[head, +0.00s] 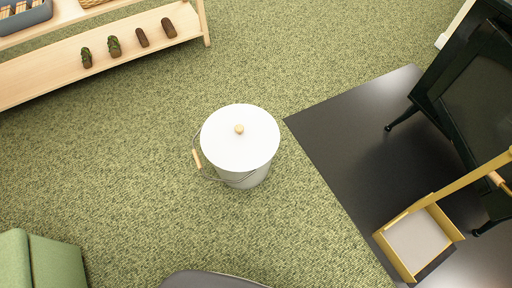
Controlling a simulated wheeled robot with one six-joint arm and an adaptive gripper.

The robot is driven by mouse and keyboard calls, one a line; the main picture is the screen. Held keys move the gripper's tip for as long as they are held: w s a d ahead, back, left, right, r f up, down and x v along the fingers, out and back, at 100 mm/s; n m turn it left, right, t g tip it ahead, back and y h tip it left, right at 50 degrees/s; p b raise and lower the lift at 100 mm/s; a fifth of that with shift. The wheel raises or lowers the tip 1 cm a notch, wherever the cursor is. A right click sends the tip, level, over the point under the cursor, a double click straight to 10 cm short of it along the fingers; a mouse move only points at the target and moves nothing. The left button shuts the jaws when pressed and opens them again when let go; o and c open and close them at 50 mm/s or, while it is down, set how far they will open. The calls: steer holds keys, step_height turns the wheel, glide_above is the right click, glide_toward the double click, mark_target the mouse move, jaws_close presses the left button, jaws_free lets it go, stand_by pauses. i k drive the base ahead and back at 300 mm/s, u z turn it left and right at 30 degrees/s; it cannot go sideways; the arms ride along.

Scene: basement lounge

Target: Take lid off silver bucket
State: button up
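The silver bucket (242,180) stands upright on the green carpet near the middle of the head view. Its white round lid (257,142) sits on top and covers the opening. A small round wooden knob (239,129) is at the lid's centre. A thin wire handle with a wooden grip (197,159) hangs down on the bucket's left side. The inside of the bucket is hidden by the lid. My gripper is not in the head view.
A wooden shelf (60,75) with small dark items stands at upper left. A black stove (470,95) stands on a dark floor plate (345,125) at right, with a yellow dustpan (417,235). A green seat (50,262) is at lower left. Carpet around the bucket is clear.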

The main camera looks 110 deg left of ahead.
mark_target(238, 138)
steer(key=u, duration=3.75)
steer(key=k, duration=1.2)
steer(key=u, duration=0.75)
steer(key=i, duration=1.35)
steer(key=z, duration=0.9)
steer(key=i, duration=0.35)
steer(key=z, duration=0.3)
